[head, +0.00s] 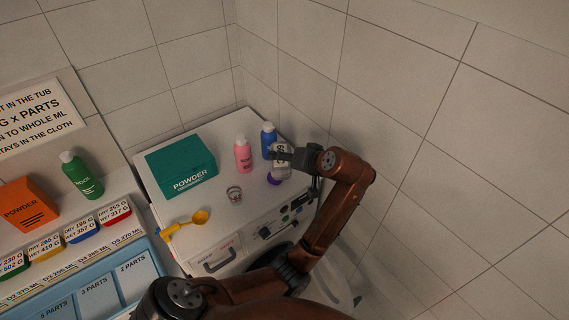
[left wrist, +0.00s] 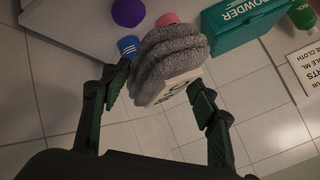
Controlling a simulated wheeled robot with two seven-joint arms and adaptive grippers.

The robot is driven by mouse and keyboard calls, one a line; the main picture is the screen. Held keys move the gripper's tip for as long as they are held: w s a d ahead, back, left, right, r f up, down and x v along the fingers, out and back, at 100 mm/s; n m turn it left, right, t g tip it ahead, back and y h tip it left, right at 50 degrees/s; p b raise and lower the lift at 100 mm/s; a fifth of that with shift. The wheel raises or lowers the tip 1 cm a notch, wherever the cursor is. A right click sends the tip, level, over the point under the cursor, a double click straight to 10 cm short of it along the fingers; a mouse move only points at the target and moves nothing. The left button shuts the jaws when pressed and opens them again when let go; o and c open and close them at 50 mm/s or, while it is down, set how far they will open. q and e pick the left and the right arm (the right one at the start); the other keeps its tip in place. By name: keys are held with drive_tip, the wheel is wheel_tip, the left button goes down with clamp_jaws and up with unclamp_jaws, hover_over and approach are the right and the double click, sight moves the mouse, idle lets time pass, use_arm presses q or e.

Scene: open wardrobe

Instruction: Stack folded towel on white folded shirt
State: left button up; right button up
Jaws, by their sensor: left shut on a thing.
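My left gripper (head: 290,156) is at the right end of the white machine top, near the blue bottle. In the head view this pale printed face (head: 281,164) shows just below the fingers. Whether it touches the machine top is unclear. No white folded shirt shows in either view. My right gripper is not in view.
The white machine top (head: 215,212) bears a teal powder box (head: 181,167), pink bottle (head: 243,155), blue bottle (head: 268,140), purple thing (head: 274,179), small glass (head: 234,195) and yellow scoop (head: 199,218). A green bottle (head: 83,177) and orange box (head: 27,205) stand left. Tiled walls close the back and right.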

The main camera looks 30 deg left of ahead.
use_arm(q)
drive_tip(key=w+a+f, duration=0.2)
drive_tip(key=w, duration=0.1)
drive_tip(key=shift+w+a+f+p, duration=0.1)
drive_tip(key=shift+w+a+p, duration=0.1)
drive_tip(key=shift+p, duration=0.2)
drive_tip(key=w+f, duration=0.1)
drive_tip(key=w+a+f, duration=0.1)
drive_tip(key=w+f, duration=0.1)
drive_tip(key=f, duration=0.1)
drive_tip(key=shift+a+p, duration=0.25)
drive_tip(key=shift+p, duration=0.05)
drive_tip(key=shift+w+a+f, duration=0.1)
drive_tip(key=shift+a+f, duration=0.05)
drive_tip(key=shift+f, duration=0.15)
drive_tip(key=f+p, duration=0.1)
drive_tip(key=f, duration=0.2)
drive_tip(key=shift+w, duration=0.2)
drive_tip(key=shift+f, duration=0.35)
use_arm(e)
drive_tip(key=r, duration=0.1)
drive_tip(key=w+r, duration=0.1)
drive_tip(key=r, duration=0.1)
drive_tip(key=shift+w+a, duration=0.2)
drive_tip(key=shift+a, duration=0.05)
